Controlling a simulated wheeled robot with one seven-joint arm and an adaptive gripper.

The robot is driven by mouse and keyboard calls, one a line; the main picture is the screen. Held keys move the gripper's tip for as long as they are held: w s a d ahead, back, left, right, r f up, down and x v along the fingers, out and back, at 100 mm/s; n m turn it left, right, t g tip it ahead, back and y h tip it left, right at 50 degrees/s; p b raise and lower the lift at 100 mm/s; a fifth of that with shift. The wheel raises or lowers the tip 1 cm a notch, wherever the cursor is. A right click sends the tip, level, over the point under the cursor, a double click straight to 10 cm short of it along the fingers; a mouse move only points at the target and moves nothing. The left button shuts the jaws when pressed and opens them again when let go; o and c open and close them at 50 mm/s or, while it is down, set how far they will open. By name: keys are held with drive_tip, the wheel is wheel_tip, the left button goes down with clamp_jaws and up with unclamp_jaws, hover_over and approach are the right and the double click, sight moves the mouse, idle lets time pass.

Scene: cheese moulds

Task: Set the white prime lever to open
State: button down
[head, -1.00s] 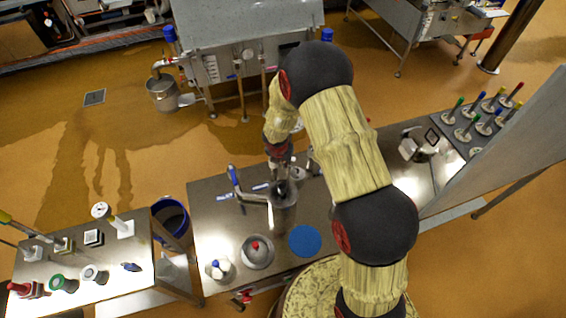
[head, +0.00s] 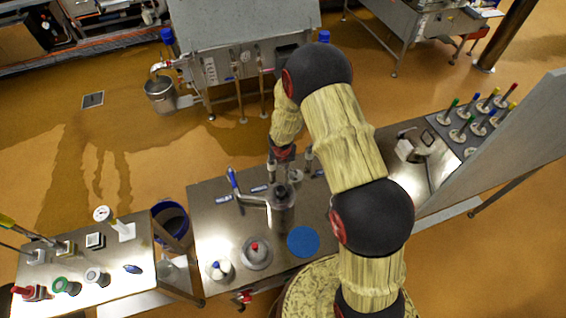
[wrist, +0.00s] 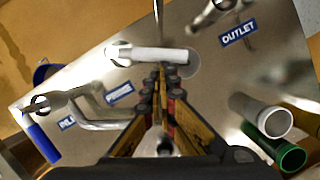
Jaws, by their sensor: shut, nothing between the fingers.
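The white prime lever (wrist: 155,54) lies roughly crosswise in the wrist view, with a round steel end at its left. It is beside the blue label that seems to read PRIME (wrist: 119,94). My gripper (wrist: 161,82) is shut and empty, its fingertips just below the lever in the picture. I cannot tell whether they touch it. In the head view my gripper (head: 281,178) is over the middle steel table, behind a steel cylinder (head: 282,212). The white lever is not clear there.
A blue-handled lever (wrist: 41,138) is at left near the INLET label (wrist: 67,123). The OUTLET label (wrist: 238,32) is at upper right. White (wrist: 263,115) and green-rimmed (wrist: 283,146) tubes stand at right. A blue disc (head: 303,242) lies on the table's near side.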

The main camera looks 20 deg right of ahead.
drive_tip(key=shift+w+d+n+y+p, duration=0.4)
drive_tip(key=shift+w+d+n+p, duration=0.8)
drive_tip(key=shift+p, duration=1.3)
drive_tip(key=shift+d, duration=0.15)
